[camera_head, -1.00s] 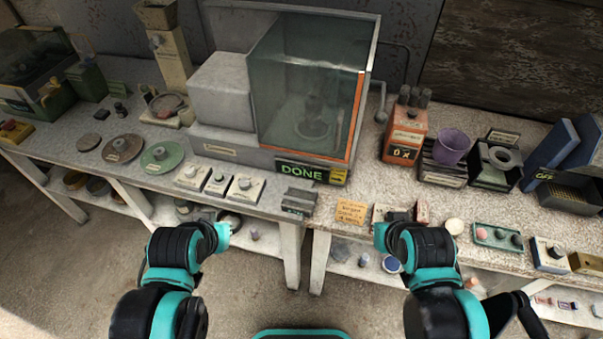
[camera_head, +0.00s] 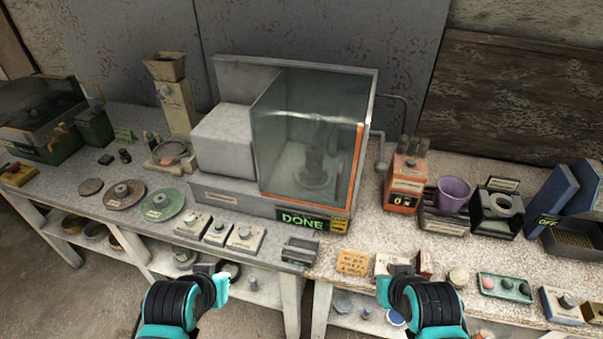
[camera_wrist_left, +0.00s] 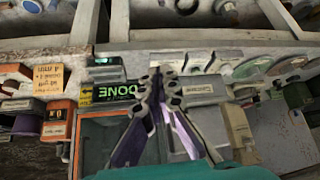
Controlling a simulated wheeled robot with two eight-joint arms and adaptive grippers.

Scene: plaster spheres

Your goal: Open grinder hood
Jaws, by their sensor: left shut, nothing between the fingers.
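The clear glass hood (camera_head: 305,130) with an orange front edge stands over the chamber of the grey grinder (camera_head: 225,194) on the bench. It looks closed. A round part shows dimly inside. A sign (camera_head: 300,220) on its front reads DONE; it also shows upside down in the left wrist view (camera_wrist_left: 115,90). My left gripper (camera_head: 221,290) is in front of the bench, low and left of the hood, apart from it. In the left wrist view its fingers (camera_wrist_left: 157,76) are together and empty. My right gripper (camera_head: 382,291) is in front of the bench; its fingers cannot be made out.
Three small knob boxes (camera_head: 218,232) and a grey block (camera_head: 299,251) line the bench edge before the grinder. An orange box (camera_head: 405,182) and a purple cup (camera_head: 453,194) stand to its right. Grinding discs (camera_head: 162,204) lie to its left. Shelves hold items below.

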